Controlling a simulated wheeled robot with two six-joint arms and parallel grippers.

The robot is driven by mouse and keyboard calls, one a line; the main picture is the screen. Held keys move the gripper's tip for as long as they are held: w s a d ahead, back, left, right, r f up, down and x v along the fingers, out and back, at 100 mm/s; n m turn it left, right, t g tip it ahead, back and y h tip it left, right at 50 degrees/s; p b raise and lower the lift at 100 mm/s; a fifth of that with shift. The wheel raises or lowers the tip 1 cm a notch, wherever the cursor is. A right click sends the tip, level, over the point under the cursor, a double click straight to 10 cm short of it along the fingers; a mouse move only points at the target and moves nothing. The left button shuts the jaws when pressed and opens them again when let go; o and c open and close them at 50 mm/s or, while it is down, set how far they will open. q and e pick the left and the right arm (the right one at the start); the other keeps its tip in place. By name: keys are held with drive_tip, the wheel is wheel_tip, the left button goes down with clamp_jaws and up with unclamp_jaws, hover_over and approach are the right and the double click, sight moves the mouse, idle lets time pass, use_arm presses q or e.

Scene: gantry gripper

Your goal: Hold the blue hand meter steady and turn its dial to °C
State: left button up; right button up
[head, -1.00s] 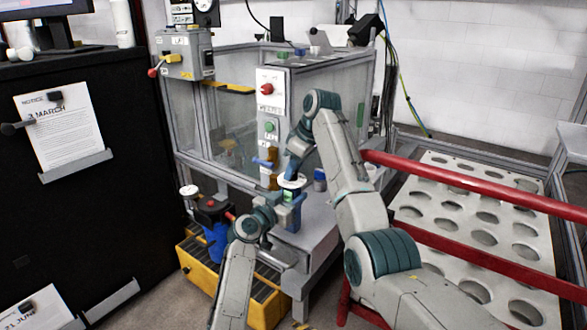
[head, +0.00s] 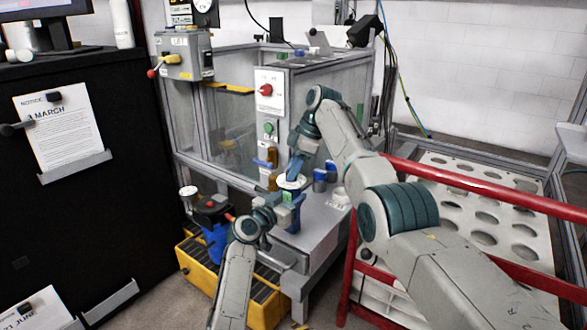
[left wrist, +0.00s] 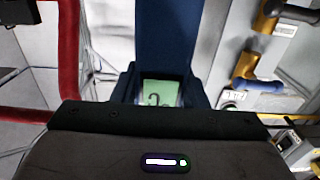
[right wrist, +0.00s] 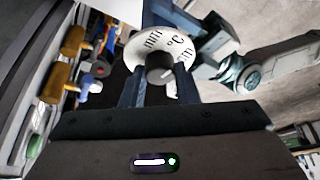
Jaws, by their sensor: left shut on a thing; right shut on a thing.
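The blue hand meter (head: 289,212) is upright above the grey bench in the head view, its white round dial plate (head: 291,182) on top. My left gripper (head: 284,214) is shut on the meter's body; the left wrist view shows the dark blue body (left wrist: 166,40) and its green display (left wrist: 160,92), whose reading is only partly visible. My right gripper (head: 294,170) comes from above, shut on the dark dial knob (right wrist: 160,68). In the right wrist view the dial plate (right wrist: 138,46) reads "mm", "°C" and "in". A pale mark shows at the knob's lower right; °C lies to its upper right.
Blue containers (head: 320,180) and a white cup (head: 340,198) stand right of the meter on the bench (head: 318,225). A yellow crate (head: 262,308) is below left. Red rails (head: 470,190) run along the right. A panel with a red knob (head: 265,91) rises behind.

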drive_tip(key=shift+d, duration=0.1)
drive_tip(key=o, duration=1)
drive_tip(key=shift+r, duration=0.15)
drive_tip(key=v, duration=0.7)
drive_tip(key=shift+r, duration=0.15)
use_arm(q)
drive_tip(key=o, duration=1.3)
drive_tip(key=v, duration=1.2)
use_arm(e)
drive_tip(key=shift+d, duration=0.1)
